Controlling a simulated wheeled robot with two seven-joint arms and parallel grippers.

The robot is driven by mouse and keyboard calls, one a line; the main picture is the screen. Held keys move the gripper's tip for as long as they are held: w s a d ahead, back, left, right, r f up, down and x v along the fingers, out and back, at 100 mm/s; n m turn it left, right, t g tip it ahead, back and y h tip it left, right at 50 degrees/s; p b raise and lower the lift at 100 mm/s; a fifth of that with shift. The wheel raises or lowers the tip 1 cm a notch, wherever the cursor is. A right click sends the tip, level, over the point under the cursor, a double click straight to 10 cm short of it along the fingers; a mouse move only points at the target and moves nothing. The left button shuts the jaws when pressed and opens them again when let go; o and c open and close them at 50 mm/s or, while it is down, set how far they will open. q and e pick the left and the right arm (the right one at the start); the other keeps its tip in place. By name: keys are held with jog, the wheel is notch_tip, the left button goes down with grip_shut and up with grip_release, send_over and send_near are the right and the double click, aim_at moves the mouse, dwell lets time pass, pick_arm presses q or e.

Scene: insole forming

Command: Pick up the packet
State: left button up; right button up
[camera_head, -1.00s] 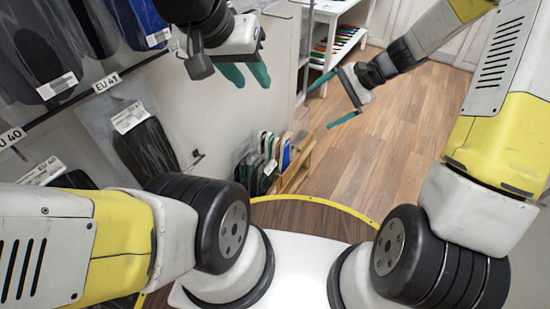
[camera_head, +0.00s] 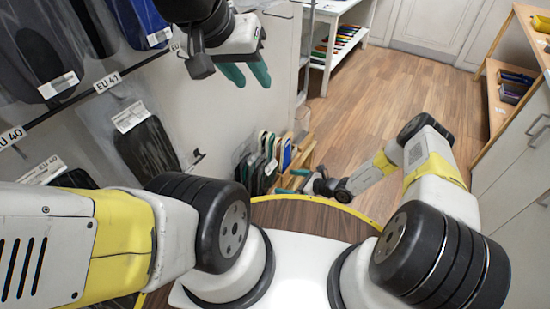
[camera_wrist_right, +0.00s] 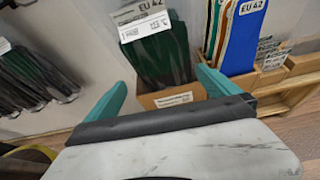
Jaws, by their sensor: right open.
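A clear packet (camera_wrist_right: 160,55) holding a dark green insole, with a white EU 42 label, stands upright in a cardboard box (camera_wrist_right: 183,95) in the right wrist view. My right gripper (camera_wrist_right: 161,77) is open, with its teal fingers to either side of the packet's lower part and the packet beyond them. I cannot tell whether they touch it. In the head view my right gripper (camera_head: 291,182) is low by the row of packets (camera_head: 266,155) at the wall. My left gripper (camera_head: 247,76) is higher, open and empty, its two teal fingers apart.
Blue and white insoles (camera_wrist_right: 238,35) stand right of the packet, by a wooden rack (camera_wrist_right: 285,85). Other dark packets (camera_wrist_right: 30,80) hang at the left. More bagged insoles (camera_head: 148,148) hang on the wall. The wooden floor (camera_head: 365,95) is clear.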

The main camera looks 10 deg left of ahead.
aim_at(271, 179)
jog(key=x, duration=0.7)
jog(key=shift+w+a+f, duration=0.1)
jog(key=shift+a+f, duration=0.1)
jog(key=c, duration=1.3)
jog(key=shift+r, duration=0.1)
jog(key=shift+c, duration=0.2)
